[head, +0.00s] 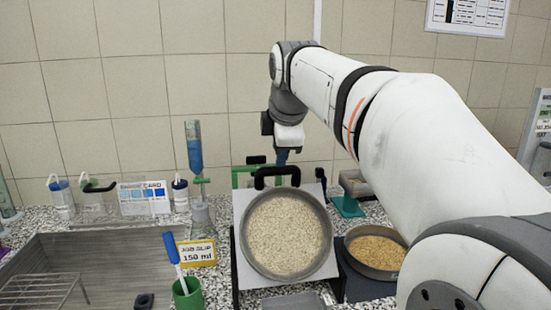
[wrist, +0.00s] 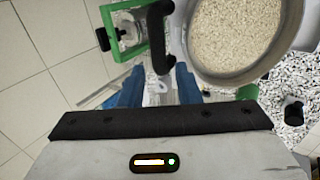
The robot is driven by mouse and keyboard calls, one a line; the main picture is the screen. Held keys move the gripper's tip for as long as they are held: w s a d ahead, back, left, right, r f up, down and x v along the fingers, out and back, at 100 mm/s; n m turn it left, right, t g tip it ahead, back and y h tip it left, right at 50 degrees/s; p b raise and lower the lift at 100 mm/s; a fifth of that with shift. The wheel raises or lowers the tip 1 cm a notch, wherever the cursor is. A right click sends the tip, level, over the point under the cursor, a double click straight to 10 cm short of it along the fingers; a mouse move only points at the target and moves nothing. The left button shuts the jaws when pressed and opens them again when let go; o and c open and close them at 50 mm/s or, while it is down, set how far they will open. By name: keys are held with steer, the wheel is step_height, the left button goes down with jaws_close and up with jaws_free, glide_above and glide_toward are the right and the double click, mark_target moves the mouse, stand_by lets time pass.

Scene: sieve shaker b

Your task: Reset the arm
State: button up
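My gripper (head: 282,157) is above and behind the round sieve, pointing down, with blue fingers. In the wrist view my gripper (wrist: 158,82) has its two blue fingers apart, with nothing visibly clamped between them. The grey round sieve (head: 329,250) holds pale grains and stands tilted on a light plate. Its black handle (head: 277,172) is just below my fingertips in the head view. In the wrist view the handle (wrist: 157,38) shows beyond and between the fingertips; I cannot tell the exact distance.
A green frame (head: 244,170) stands behind the sieve. A dark pan with tan grains (head: 375,252) is at right, under my arm. At left are a blue-filled tube (head: 194,147), a yellow label (head: 197,253), a green cup (head: 187,294) and a grey sink (head: 100,262). A tiled wall is behind.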

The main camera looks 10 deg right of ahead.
steer(key=shift+s+r, duration=0.35)
steer(key=shift+r, duration=0.15)
steer(key=shift+s+f, duration=0.1)
steer(key=s+a+f+m+g+p, duration=0.1)
steer(key=s+f+m+g+p, duration=0.3)
steer(key=s+f+m, duration=1.3)
steer(key=s+f+p, duration=0.1)
steer(key=s+f, duration=0.4)
steer(key=f, duration=0.1)
steer(key=shift+f+p, duration=0.2)
steer(key=shift+p, duration=0.1)
steer(key=shift+s+a, duration=0.1)
